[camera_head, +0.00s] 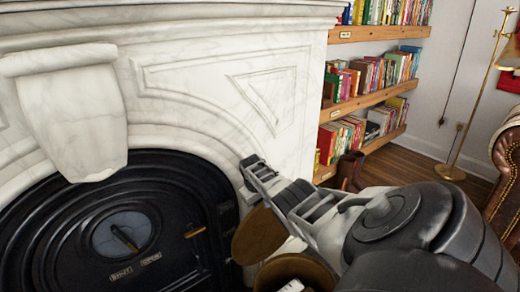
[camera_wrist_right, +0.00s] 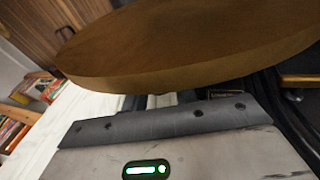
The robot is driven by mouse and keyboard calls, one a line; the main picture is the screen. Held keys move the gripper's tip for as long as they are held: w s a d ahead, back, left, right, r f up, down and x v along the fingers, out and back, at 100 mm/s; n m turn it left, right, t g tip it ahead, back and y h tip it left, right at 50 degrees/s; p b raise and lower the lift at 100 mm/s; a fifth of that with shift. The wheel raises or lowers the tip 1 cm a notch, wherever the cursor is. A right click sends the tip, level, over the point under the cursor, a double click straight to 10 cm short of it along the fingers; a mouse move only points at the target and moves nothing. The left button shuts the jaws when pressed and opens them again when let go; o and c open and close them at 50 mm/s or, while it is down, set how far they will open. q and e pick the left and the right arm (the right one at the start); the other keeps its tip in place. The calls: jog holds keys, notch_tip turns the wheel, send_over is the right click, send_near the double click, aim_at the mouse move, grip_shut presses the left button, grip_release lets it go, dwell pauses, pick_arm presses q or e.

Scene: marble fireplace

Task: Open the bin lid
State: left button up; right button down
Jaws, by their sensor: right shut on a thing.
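The bin stands at the bottom of the head view, with its brown rim (camera_head: 318,265) partly hidden by my right arm. Its round brown lid (camera_head: 259,236) stands tilted up at the left side of the rim, and the bin's mouth shows uncovered. My right gripper (camera_head: 250,177) is by the lid's upper edge and is shut on the lid. In the right wrist view the lid (camera_wrist_right: 190,45) spans the picture close in front of the gripper and hides most of the fingers. My left gripper is not in view.
A white marble fireplace (camera_head: 215,85) with a black arched insert (camera_head: 160,195) stands close on the left of the bin. Bookshelves (camera_head: 370,95) stand behind. A pair of brown boots (camera_head: 350,170) stands on the floor, and a leather armchair (camera_head: 505,175) is at the right.

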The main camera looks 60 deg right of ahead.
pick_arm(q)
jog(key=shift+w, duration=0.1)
pick_arm(e)
jog(key=c, duration=1.1)
grip_release()
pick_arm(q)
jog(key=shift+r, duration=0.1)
pick_arm(e)
jog(key=p+v, duration=0.5)
jog(key=shift+d+r, duration=0.1)
jog(key=shift+r, duration=0.2)
pick_arm(q)
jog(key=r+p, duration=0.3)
jog(key=p, duration=0.1)
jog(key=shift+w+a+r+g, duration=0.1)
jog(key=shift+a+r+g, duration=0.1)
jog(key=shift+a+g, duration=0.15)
pick_arm(e)
jog(key=v, duration=1)
jog(key=shift+r, duration=0.15)
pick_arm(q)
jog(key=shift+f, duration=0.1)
